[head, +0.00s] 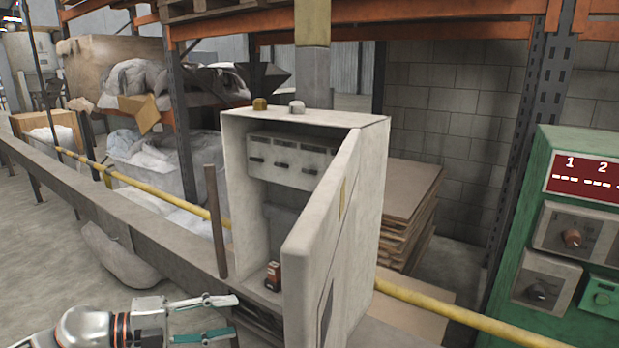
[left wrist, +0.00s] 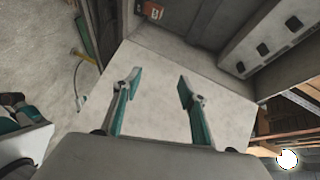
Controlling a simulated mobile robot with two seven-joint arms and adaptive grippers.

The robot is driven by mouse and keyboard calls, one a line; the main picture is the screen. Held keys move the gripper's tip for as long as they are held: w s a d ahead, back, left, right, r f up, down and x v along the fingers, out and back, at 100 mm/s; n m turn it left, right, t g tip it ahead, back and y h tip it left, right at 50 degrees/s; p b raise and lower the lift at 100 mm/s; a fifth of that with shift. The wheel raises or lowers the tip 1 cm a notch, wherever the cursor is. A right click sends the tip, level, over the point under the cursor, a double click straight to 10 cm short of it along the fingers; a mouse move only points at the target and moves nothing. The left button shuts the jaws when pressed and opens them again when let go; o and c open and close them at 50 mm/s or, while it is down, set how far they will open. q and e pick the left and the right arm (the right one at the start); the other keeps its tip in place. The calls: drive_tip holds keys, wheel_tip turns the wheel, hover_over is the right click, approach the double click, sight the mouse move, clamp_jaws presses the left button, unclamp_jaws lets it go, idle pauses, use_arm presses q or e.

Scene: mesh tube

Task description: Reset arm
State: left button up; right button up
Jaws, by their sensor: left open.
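My left gripper (head: 235,316) comes in at the bottom of the head view, in front of and a little left of a grey-white electrical cabinet (head: 240,190). Its two fingers are spread, with nothing between them. The left wrist view also shows the gripper (left wrist: 160,78) open and empty, with a pale flat panel beyond the fingertips. The cabinet's door (head: 322,235) stands open toward the right. Inside, a small red and dark block (head: 273,276) sits low down; a red block (left wrist: 152,10) also shows at the top of the left wrist view.
A long grey beam (head: 120,205) and a yellow rail (head: 160,192) run past the cabinet. A green control panel (head: 575,240) stands at the right. Stacked boards (head: 410,205) lie behind the door. Open floor (head: 50,235) shows at the left.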

use_arm(q)
drive_tip(key=s+a+f+n+t+y, duration=0.35)
drive_tip(key=a+f+n, duration=0.2)
drive_tip(key=f, duration=0.25)
drive_tip(key=s+a+f+n+t+y, duration=0.25)
drive_tip(key=s+a+f+n, duration=0.25)
drive_tip(key=a+f, duration=0.3)
drive_tip(key=s+a+f+n+g+y, duration=0.2)
drive_tip(key=s+a+f+y, duration=0.1)
drive_tip(key=s+a+f, duration=0.3)
drive_tip(key=s+a+f+n+g+y, duration=0.2)
drive_tip(key=s+a+f+n+y, duration=0.15)
drive_tip(key=s+f, duration=0.45)
drive_tip(key=s+d+r+n+t+h+p, duration=0.1)
drive_tip(key=d+n, duration=0.7)
drive_tip(key=d, duration=1.2)
drive_tip(key=shift+s+d+t+p, duration=0.4)
drive_tip(key=shift+s+p, duration=0.05)
drive_tip(key=shift+p, duration=0.1)
use_arm(e)
drive_tip(key=shift+s+a+r, duration=0.25)
drive_tip(key=shift+s+r, duration=0.05)
drive_tip(key=shift+r, duration=0.2)
drive_tip(key=shift+w+r, duration=0.25)
drive_tip(key=shift+r, duration=0.15)
